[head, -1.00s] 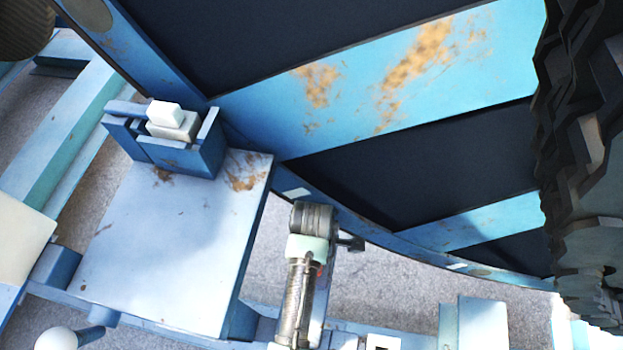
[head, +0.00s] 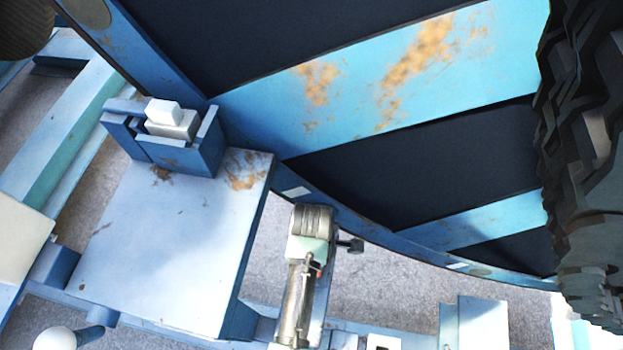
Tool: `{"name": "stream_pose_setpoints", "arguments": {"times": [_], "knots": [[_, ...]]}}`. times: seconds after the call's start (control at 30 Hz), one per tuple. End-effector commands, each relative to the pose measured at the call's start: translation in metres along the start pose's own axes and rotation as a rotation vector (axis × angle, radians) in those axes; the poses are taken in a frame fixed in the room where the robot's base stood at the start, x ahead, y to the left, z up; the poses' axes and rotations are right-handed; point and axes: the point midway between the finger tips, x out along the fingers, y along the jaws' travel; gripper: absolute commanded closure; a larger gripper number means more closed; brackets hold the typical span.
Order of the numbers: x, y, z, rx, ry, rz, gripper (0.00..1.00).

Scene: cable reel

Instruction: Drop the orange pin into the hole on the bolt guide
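I cannot make out the orange pin for certain. A blue bracket (head: 190,157) holding a stepped white block (head: 170,122) stands at the back of a pale blue plate (head: 165,240). I cannot tell whether this bracket is the bolt guide, and no round hole is clear on it. A white piece with a dark square opening (head: 383,343) is cut off by the bottom edge. My gripper's fingers are not in view.
The large blue reel (head: 370,75), with rust patches and dark gaps, fills the top and middle. A dark jagged shape (head: 590,150) covers the right edge. A white ball-ended part (head: 55,338) is at bottom left. Grey ground shows between the frame beams.

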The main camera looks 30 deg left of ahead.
Motion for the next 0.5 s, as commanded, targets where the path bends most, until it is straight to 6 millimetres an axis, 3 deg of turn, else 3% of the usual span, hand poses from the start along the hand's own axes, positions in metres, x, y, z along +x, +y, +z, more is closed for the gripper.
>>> {"name": "stream_pose_setpoints", "arguments": {"times": [0.43, 0.47, 0.5], "knots": [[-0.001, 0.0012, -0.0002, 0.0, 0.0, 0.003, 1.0], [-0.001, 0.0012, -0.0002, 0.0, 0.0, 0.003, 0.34], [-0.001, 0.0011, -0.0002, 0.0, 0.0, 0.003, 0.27]]}}
